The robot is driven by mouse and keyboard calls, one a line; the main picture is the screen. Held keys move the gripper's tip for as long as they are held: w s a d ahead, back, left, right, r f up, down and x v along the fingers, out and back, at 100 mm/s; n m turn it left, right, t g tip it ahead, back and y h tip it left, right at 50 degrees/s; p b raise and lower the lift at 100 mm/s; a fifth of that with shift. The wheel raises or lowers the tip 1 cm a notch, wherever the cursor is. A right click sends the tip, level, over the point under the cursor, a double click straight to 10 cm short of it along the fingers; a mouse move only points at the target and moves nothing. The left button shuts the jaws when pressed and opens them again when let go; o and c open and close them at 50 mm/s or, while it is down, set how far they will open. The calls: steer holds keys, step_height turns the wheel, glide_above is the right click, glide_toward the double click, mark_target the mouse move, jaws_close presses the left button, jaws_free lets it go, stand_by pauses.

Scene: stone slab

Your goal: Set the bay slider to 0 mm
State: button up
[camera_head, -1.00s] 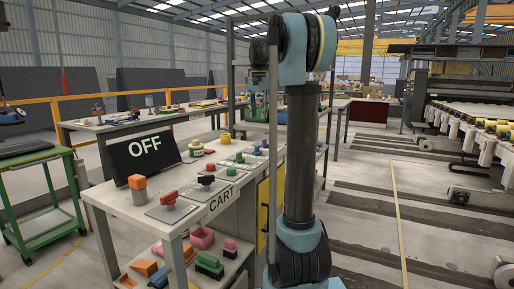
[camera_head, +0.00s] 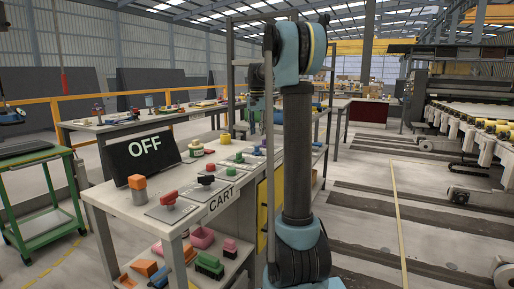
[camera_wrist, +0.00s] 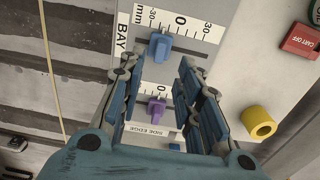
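The bay slider has a blue knob (camera_wrist: 159,46) on a slotted plate marked BAY (camera_wrist: 122,38), seen in the wrist view. The knob stands left of the 0 mark, between it and the left 30 mark. My gripper (camera_wrist: 158,72) is open and empty, its fingers apart on either side and pointing toward the slider. The knob appears just beyond the fingertips, nearer the left one; contact cannot be told. In the head view my arm hides most of this area.
A purple knob (camera_wrist: 157,106) on a second scale lies between my fingers in the wrist view. A yellow ring (camera_wrist: 258,122) and a red CART OFF block (camera_wrist: 300,41) are to the right. In the head view, a bench (camera_head: 112,194) carries several controls and an OFF screen (camera_head: 145,157).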

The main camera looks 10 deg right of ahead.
mark_target(257, 146)
step_height(257, 146, down, 8)
steer(key=shift+r, duration=0.2)
steer(key=shift+c, duration=0.6)
jaws_close()
